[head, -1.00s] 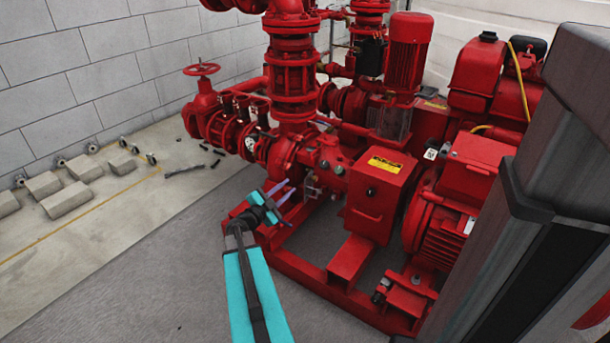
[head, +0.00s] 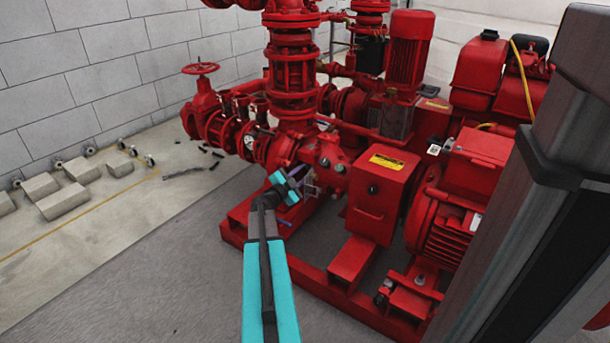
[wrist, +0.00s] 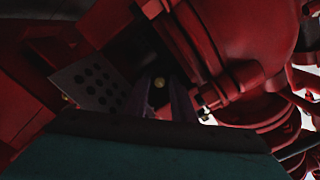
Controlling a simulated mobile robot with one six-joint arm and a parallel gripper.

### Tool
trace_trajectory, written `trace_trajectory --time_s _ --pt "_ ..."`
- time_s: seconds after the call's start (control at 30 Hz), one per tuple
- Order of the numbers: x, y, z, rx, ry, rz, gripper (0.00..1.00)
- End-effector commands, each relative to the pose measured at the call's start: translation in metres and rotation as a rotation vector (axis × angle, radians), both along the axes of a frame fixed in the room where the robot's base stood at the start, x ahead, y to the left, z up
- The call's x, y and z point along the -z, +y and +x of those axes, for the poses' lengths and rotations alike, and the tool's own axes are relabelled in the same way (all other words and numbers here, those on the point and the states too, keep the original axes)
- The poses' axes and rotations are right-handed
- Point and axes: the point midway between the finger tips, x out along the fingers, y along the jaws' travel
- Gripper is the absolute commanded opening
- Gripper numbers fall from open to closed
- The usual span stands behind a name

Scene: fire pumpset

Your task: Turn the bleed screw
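My gripper (head: 306,180), with teal body and purple fingers, is at the front of the red pump casing, below its flanges. In the wrist view my gripper (wrist: 161,88) points into the dark space beside the casing, its two fingers apart with a gap between them. I cannot make out the screw in the head view, where the gripper covers that area.
A red rounded casing with a bolted flange (wrist: 240,82) lies close on the right in the wrist view, and a perforated plate (wrist: 95,84) on the left. The floor in front of the red base frame is clear.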

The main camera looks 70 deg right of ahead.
Motion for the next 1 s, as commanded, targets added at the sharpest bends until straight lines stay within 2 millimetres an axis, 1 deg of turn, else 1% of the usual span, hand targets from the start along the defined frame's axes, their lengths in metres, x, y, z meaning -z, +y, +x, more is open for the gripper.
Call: trace_trajectory --time_s 0.33,0.47,0.5,0.57,1.0 --pt "-0.0006 -0.0022 -0.0011 0.001 0.000 -0.001 0.23" --pt "-0.0005 -0.0022 -0.0011 0.001 0.000 -0.001 0.01" --pt "-0.0005 -0.0022 -0.0011 0.001 -0.001 -0.001 0.00" --pt "-0.0007 0.0013 -0.0020 0.001 0.000 0.000 0.00" --pt "-0.0028 -0.0028 -0.0010 0.001 0.030 0.009 0.00"
